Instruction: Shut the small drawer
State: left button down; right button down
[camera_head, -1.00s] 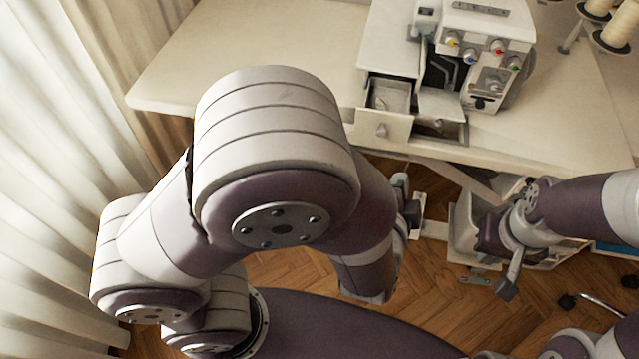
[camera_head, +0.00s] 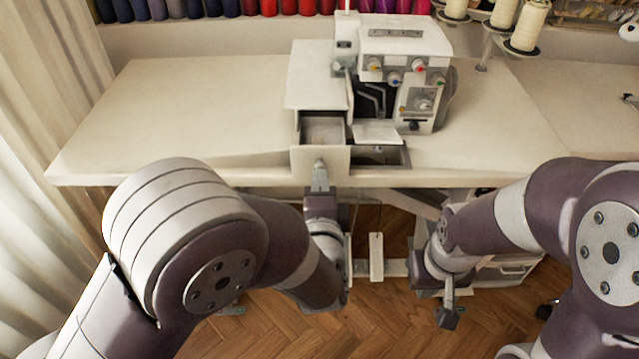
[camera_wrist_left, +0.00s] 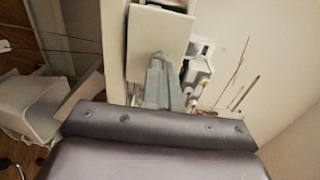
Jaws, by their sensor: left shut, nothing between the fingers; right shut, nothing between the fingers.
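The small drawer (camera_head: 306,162) stands pulled out at the front of the sewing machine's left side, its grey compartment showing from above. Its pale front panel also shows in the left wrist view (camera_wrist_left: 158,38). My left gripper (camera_head: 319,166) is shut and empty, its fingertips right at the drawer's front, over the place of the knob. In the left wrist view my fingers (camera_wrist_left: 157,62) overlap the panel's lower part; I cannot tell whether they touch it. My right gripper (camera_head: 447,318) is shut and empty, pointing down low in front of the table, away from the drawer.
The sewing machine (camera_head: 405,45) with coloured dials stands on the cream table (camera_head: 200,110). A flap (camera_head: 377,132) and an open recess lie right of the drawer. Thread cones (camera_head: 527,25) stand at the back right. The table's left part is clear.

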aim_at(320, 141)
pick_arm(q)
jog(key=shift+w, duration=0.4)
jog(key=w+p, duration=0.4)
jog(key=w, duration=1)
jog(key=shift+w, duration=0.35)
jog(key=shift+r, duration=0.25)
jog(key=shift+r, duration=0.1)
